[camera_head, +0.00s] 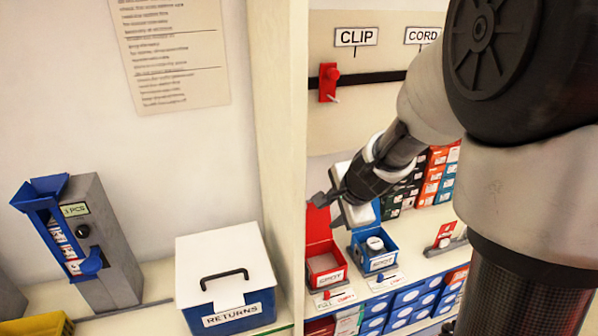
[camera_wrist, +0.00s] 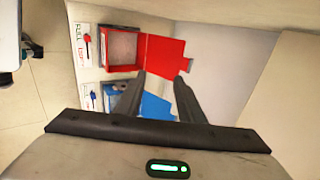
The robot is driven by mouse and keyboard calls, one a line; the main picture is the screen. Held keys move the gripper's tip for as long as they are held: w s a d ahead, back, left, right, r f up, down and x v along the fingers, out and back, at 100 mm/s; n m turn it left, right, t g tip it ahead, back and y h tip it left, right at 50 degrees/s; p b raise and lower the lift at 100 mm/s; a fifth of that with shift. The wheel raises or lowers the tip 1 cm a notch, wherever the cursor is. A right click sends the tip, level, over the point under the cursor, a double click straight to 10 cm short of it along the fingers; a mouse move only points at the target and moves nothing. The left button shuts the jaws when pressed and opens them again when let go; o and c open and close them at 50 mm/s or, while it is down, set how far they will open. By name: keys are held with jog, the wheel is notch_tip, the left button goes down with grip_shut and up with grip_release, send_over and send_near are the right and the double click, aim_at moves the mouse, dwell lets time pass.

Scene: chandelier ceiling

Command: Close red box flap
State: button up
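The red box (camera_head: 325,268) stands on the shelf right of the post, with its top open. Its red flap (camera_head: 318,226) is raised at the back. In the wrist view the box (camera_wrist: 122,30) shows its open inside, and the flap (camera_wrist: 164,55) extends to the right from its edge. My gripper (camera_head: 322,199) is above the flap and reaches in from the right. In the wrist view my gripper (camera_wrist: 160,80) has its two fingers apart with nothing between them; whether a finger touches the flap I cannot tell.
A blue box (camera_head: 378,262) holding a white round item stands right of the red box; its raised blue flap (camera_wrist: 158,106) shows between my fingers. A wooden post (camera_head: 281,130) rises at the left. A RETURNS box (camera_head: 228,280) stands beyond it. Small cartons (camera_head: 436,175) are stacked at the right.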

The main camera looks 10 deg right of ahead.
jog(key=p, duration=0.2)
send_over(316, 214)
jog(key=s, duration=0.2)
jog(key=f, duration=0.1)
jog(key=w+f+b, duration=0.1)
jog(key=f, duration=0.1)
jog(key=shift+d, duration=0.15)
jog(key=shift+x, duration=0.75)
jog(key=shift+w+r, duration=0.1)
grip_shut()
